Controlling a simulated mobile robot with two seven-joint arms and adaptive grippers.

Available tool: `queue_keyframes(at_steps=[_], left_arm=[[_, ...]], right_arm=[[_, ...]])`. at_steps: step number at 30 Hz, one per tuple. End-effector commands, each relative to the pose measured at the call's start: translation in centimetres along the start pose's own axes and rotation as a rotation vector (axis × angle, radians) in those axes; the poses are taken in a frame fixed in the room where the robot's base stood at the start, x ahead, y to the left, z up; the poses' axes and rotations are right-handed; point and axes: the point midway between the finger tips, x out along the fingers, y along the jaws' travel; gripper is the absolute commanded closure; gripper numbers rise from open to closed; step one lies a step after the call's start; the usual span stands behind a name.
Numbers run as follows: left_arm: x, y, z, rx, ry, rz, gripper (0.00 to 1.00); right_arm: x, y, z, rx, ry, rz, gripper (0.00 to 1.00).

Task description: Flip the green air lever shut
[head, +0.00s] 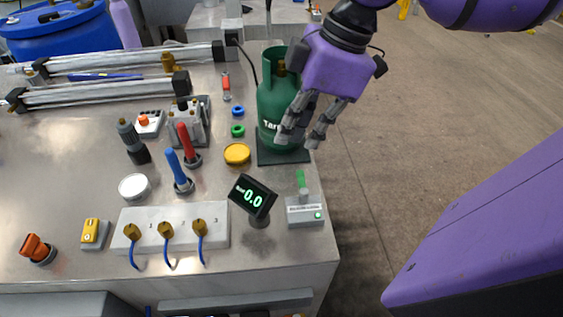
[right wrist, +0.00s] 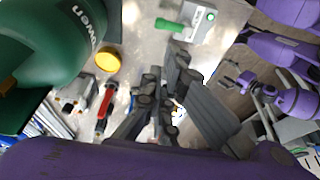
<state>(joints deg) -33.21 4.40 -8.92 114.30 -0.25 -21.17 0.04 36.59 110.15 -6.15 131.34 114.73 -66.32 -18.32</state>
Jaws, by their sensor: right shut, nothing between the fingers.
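The green air lever (head: 301,179) stands upright on a small light-grey box (head: 304,212) with a green-lit button, near the table's front right corner. In the right wrist view the green lever (right wrist: 169,25) and its box (right wrist: 198,20) show at the top. My right gripper (head: 300,142) is shut and empty, beside the front right of the green gas bottle (head: 275,100) and behind the lever, apart from it. Its dark fingers (right wrist: 165,85) fill the middle of the wrist view. What looks like my left gripper (right wrist: 268,90) shows small at the right there; its jaws are unclear.
A black display reading 0.0 (head: 252,196) stands just left of the lever box. A yellow disc (head: 237,153), red (head: 188,145) and blue (head: 178,170) handles and a white block with brass valves (head: 183,214) lie further left. The table's right edge is close.

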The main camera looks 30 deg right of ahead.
Motion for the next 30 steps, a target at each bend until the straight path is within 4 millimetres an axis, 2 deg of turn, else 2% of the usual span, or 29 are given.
queue_keyframes(at_steps=[5, 12, 18, 24, 30], left_arm=[[0.8, 0.1, 1.7, 0.005, -0.020, 0.002, 0.01], [3.3, 0.5, 3.9, 0.018, -0.039, 0.009, 0.01], [4.5, 0.6, 4.7, 0.023, -0.040, 0.010, 0.01], [5.3, 0.8, 5.2, 0.024, -0.043, 0.013, 0.01], [5.2, 0.8, 4.9, 0.023, -0.038, 0.014, 0.01]], right_arm=[[2.3, 0.0, 0.2, 0.001, -0.003, -0.007, 1.00], [6.7, 0.0, 0.2, 0.001, -0.002, -0.009, 1.00], [8.9, 0.0, 0.1, -0.001, 0.001, -0.006, 1.00], [9.9, 0.0, 0.0, 0.000, 0.001, -0.001, 1.00], [10.0, 0.0, 0.0, 0.000, 0.001, 0.001, 1.00]])
